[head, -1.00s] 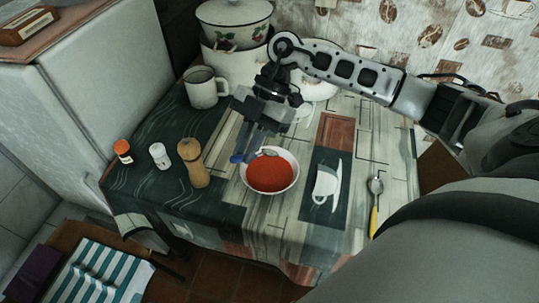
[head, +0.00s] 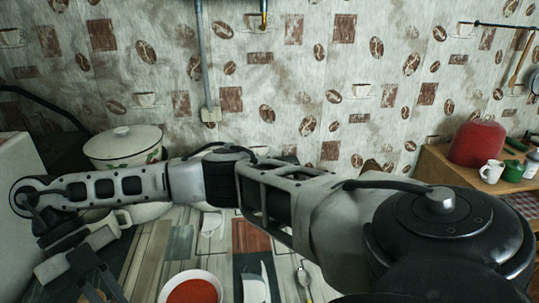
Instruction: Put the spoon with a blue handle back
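The spoon with a blue handle is not visible in the current head view. The bowl of red soup (head: 191,290) is at the bottom edge, partly cut off, and no spoon shows in its visible part. My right arm reaches across from the right, and its gripper (head: 98,287) points down at the lower left, left of the bowl. The fingertips are cut off by the bottom edge, so I cannot tell if they hold anything. A spoon with a yellow handle (head: 304,278) lies on the table to the right. My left gripper is out of view.
A white lidded pot (head: 124,147) stands at the back left, behind my arm. A patterned wall (head: 310,90) closes off the back.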

